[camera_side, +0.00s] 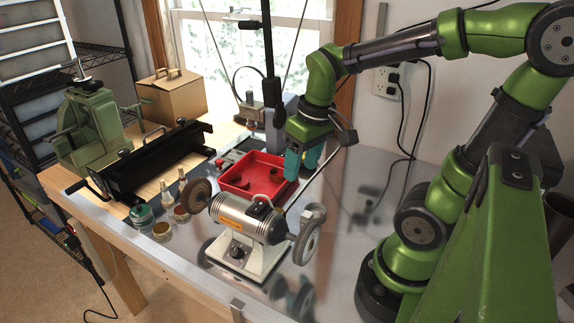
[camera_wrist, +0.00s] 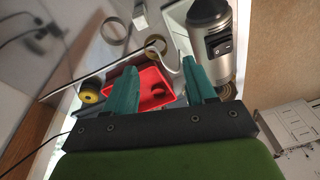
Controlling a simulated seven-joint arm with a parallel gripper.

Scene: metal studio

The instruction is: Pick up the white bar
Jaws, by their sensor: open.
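My gripper (camera_side: 302,174) points down at the right edge of the red tray (camera_side: 232,186) in the side view. Its teal fingers are apart with nothing visibly held between them. In the wrist view, the red tray (camera_wrist: 147,78) shows between and beyond the open fingers of my gripper (camera_wrist: 159,64). A small dark round thing lies in the tray. The fingers and my wrist hide part of the tray and the area right beside it.
A bench grinder (camera_side: 240,220) stands in front of the tray, close to my gripper. Small jars (camera_side: 161,230), a black metal bender (camera_side: 150,165), a green machine (camera_side: 88,130) and a cardboard box (camera_side: 175,97) stand to the left. The metal tabletop (camera_side: 345,195) right of the tray is mostly clear.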

